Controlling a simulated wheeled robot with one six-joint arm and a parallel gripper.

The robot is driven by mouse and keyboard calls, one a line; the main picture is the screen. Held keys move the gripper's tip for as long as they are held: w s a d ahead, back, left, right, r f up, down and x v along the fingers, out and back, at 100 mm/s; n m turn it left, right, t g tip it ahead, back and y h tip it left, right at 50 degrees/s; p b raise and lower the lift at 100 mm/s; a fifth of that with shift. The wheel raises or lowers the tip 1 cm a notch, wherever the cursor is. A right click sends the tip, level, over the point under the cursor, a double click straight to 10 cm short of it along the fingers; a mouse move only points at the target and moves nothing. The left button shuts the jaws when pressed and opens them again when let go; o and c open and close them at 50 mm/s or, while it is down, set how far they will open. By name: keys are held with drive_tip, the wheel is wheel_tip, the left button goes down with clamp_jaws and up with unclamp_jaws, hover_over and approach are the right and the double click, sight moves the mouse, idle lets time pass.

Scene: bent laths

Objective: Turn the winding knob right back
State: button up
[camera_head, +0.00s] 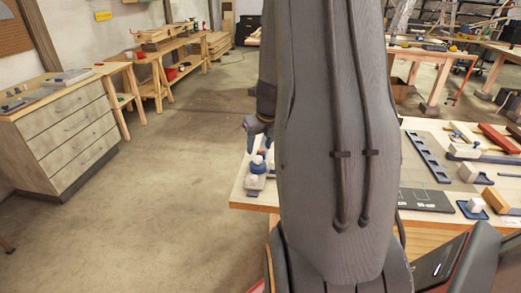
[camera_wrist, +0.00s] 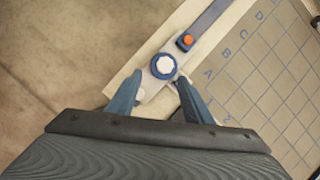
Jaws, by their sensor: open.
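The winding knob (camera_wrist: 164,66) is a white, many-sided cap on a round dark blue base, mounted on a pale grey plate near the table's edge. In the wrist view my gripper (camera_wrist: 160,77) is open, with its two blue fingers apart on either side of the knob's near side. The fingers do not close on it; whether they touch its base I cannot tell. In the head view my gripper (camera_head: 257,132) hangs over the table corner above the knob (camera_head: 257,165), partly hidden by my arm.
An orange button (camera_wrist: 187,40) on a blue block sits just beyond the knob. A gridded board (camera_wrist: 268,80) with letters lies to the right. In the head view a dark slotted rail (camera_head: 426,156), a dark panel (camera_head: 424,199) and a small white cube (camera_head: 475,205) occupy the table. Open floor lies left.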

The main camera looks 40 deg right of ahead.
sight(258, 158)
drive_tip(key=shift+m, duration=0.4)
drive_tip(key=x, duration=0.2)
drive_tip(key=b+x, duration=0.1)
drive_tip(key=x, duration=0.2)
drive_tip(key=d+b+x, duration=0.1)
drive_tip(key=x, duration=0.1)
drive_tip(key=shift+w+d+f, duration=0.1)
drive_tip(key=shift+f, duration=0.2)
drive_tip(key=c, duration=1.1)
drive_tip(key=shift+o, duration=0.2)
drive_tip(key=shift+b, duration=0.35)
